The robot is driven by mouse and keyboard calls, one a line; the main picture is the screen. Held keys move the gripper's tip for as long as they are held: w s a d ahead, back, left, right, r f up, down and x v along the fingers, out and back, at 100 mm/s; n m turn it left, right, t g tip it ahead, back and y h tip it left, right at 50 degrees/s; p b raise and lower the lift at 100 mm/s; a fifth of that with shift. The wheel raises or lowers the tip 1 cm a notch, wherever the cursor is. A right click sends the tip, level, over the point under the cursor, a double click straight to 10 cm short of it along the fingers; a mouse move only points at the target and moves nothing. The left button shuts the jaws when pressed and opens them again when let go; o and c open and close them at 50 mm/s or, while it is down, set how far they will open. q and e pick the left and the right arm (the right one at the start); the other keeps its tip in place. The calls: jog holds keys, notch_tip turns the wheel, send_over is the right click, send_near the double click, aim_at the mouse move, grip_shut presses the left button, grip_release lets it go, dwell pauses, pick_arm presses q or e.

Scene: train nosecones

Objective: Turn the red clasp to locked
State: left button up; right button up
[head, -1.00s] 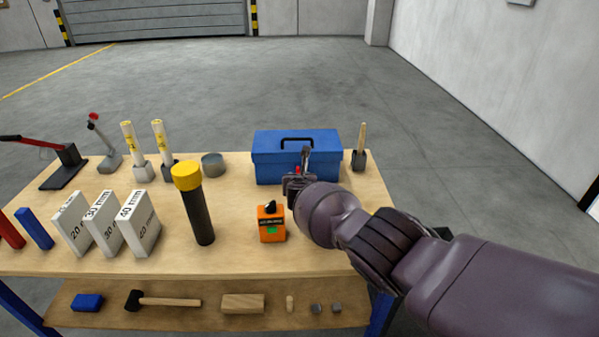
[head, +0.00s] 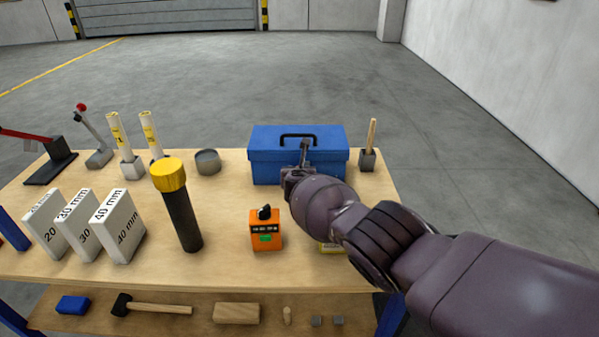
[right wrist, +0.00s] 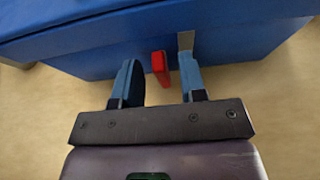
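The blue toolbox (head: 265,165) stands at the back of the table with its lid shut. In the right wrist view, the small red clasp (right wrist: 160,67) sticks out from the toolbox's front (right wrist: 100,60). My right gripper (right wrist: 157,80) is open, with one blue finger on each side of the clasp and visible gaps to both. In the head view, my right gripper (head: 299,162) is in front of the toolbox and hides the clasp. My left gripper is not in view.
An orange device (head: 266,232) stands just in front of my right gripper. A yellow-capped black cylinder (head: 182,210) and white marked blocks (head: 118,228) are to the left. A brush holder (head: 367,160) stands right of the toolbox. A round tin (head: 208,163) is left of it.

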jog(key=c, duration=0.3)
grip_shut()
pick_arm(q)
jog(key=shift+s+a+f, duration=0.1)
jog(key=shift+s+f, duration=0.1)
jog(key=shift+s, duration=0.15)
